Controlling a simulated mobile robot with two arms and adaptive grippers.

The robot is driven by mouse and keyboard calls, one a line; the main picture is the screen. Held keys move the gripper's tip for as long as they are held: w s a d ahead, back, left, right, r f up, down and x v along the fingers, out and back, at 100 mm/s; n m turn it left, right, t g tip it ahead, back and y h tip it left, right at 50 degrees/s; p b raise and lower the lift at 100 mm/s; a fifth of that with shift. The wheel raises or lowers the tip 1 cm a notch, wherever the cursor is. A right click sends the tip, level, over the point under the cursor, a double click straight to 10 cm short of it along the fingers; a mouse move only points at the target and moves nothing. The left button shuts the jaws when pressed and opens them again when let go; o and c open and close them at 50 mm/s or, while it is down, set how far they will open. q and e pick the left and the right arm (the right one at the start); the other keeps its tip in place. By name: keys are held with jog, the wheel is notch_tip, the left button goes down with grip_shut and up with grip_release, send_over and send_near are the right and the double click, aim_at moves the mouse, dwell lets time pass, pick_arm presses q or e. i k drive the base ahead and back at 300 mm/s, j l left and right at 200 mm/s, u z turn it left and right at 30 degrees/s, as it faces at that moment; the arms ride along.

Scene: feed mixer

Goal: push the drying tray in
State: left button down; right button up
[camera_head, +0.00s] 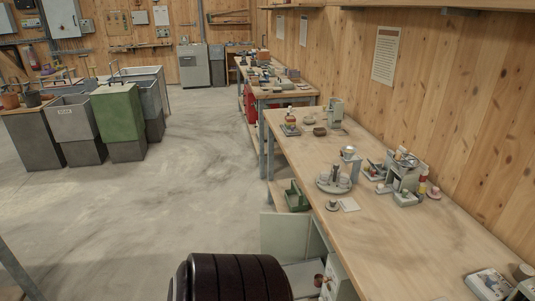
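I cannot tell for certain which thing is the drying tray. Under the near end of the long workbench, a pale cabinet with an open panel (280,233) shows a light grey, flat, tray-like part (300,274). A reddish-brown knob-like object (319,281) is beside it. The lower part of this area is cut off by the frame and by a dark ribbed shape in front. Neither my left gripper nor my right gripper is in view.
The workbench (400,245) runs along the right wall, with a round tray of cups (323,185) and small devices on it. A green tray (293,197) sits below its edge. Tall bins (118,117) stand at the left. The middle floor (190,185) is clear.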

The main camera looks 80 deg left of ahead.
aim_at(301, 274)
jog(key=u, duration=2)
jog(key=i+j, duration=0.15)
